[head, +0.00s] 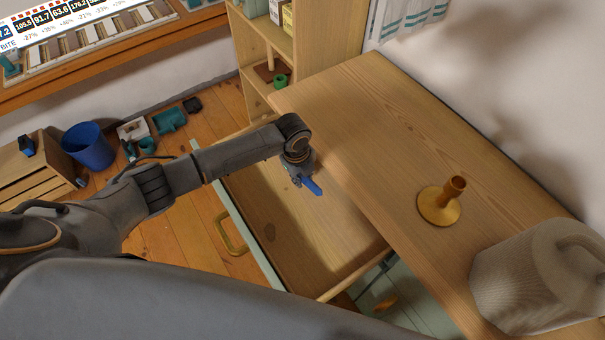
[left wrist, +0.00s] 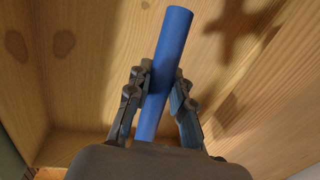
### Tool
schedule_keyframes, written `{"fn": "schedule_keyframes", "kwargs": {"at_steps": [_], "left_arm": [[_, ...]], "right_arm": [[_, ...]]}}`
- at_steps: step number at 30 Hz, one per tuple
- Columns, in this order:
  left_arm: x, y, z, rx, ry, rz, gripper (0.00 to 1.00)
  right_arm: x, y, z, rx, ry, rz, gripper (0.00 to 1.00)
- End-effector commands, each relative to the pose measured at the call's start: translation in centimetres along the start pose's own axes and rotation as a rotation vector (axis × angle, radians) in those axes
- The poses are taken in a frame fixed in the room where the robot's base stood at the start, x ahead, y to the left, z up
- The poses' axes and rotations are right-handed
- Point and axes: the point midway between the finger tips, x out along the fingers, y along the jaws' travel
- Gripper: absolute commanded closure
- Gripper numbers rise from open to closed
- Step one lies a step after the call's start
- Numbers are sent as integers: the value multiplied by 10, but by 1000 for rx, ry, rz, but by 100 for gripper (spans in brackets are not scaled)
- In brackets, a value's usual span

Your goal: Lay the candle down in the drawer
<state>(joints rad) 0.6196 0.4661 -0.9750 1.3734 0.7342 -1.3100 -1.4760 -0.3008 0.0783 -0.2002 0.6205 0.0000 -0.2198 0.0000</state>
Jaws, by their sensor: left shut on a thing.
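The candle (left wrist: 172,45) is a plain blue cylinder. My left gripper (left wrist: 160,88) is shut on it, with one finger on each side. In the head view the candle (head: 312,186) sticks out from my left gripper (head: 299,177), over the open drawer. The drawer (head: 304,245) is wooden and pulled out from under the worktop; its floor looks empty where it shows. In the left wrist view the drawer floor (left wrist: 70,60) lies beyond the candle, with a shadow on it. I cannot tell whether the candle touches the floor. My right gripper is not in view.
A brass candlestick (head: 440,201) and a ribbed grey container (head: 540,277) stand on the wooden worktop (head: 365,120). A shelf unit (head: 259,45) stands behind. A blue bucket (head: 88,146) and small items are on the floor at left.

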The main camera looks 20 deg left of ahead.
Motion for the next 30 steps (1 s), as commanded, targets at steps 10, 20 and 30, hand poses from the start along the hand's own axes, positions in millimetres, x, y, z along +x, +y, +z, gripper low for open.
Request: {"fn": "schedule_keyframes", "kwargs": {"at_steps": [10,20,30], "left_arm": [[35,5,-1,0,0,1,100],[63,9,-1,0,0,1,100],[75,11,-1,0,0,0,100]], "right_arm": [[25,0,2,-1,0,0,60],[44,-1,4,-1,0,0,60],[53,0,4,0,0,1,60]]}}
